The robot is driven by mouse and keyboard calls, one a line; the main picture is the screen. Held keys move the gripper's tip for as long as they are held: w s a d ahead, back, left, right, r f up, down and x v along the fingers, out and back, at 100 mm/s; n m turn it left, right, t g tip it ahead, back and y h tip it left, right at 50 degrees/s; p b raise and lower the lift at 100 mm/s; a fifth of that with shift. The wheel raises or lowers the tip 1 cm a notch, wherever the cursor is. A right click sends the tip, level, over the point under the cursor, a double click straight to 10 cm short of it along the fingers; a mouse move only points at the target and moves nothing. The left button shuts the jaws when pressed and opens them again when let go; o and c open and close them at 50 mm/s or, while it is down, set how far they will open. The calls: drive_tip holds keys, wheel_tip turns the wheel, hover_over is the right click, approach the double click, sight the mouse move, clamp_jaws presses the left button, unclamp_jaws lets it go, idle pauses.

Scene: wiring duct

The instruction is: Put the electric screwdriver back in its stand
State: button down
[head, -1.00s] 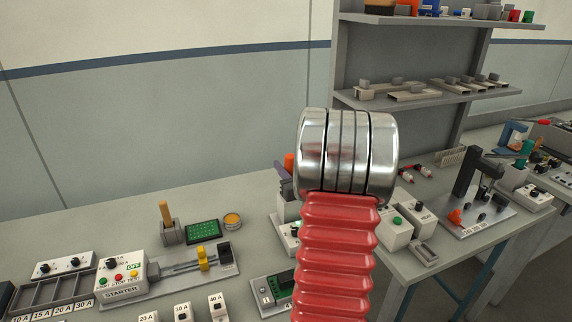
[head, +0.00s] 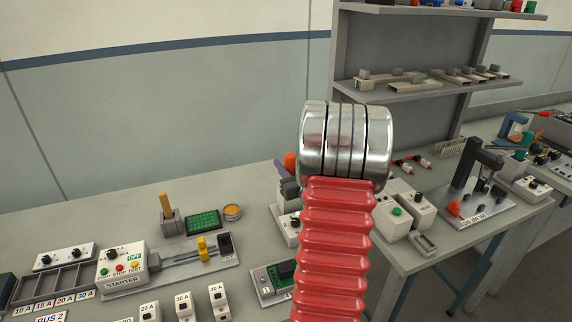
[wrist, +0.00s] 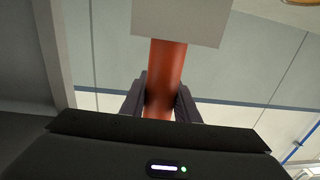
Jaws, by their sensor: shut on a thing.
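In the wrist view my gripper (wrist: 161,92) is shut on an orange-red cylinder, which I take to be the electric screwdriver (wrist: 168,62). A dark finger lies on each side of it. A pale grey block (wrist: 180,18) covers its far end; I cannot tell whether they are joined. In the head view my own red ribbed arm and metal joint hide most of the gripper area. A bit of orange (head: 290,162) shows at the arm's left edge, above a pale box. I cannot make out the stand for certain.
The grey bench holds a starter box (head: 122,262), a green board (head: 203,222), an orange-topped tin (head: 233,211) and a grey block with a wooden handle (head: 169,219). A shelf rack (head: 430,84) stands behind. Free bench lies behind the tin.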

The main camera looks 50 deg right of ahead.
drive_tip(key=c, duration=1.3)
unclamp_jaws()
drive_tip(key=shift+s, duration=0.15)
drive_tip(key=v, duration=1.3)
drive_tip(key=shift+s+a, duration=0.15)
drive_tip(key=shift+s, duration=0.1)
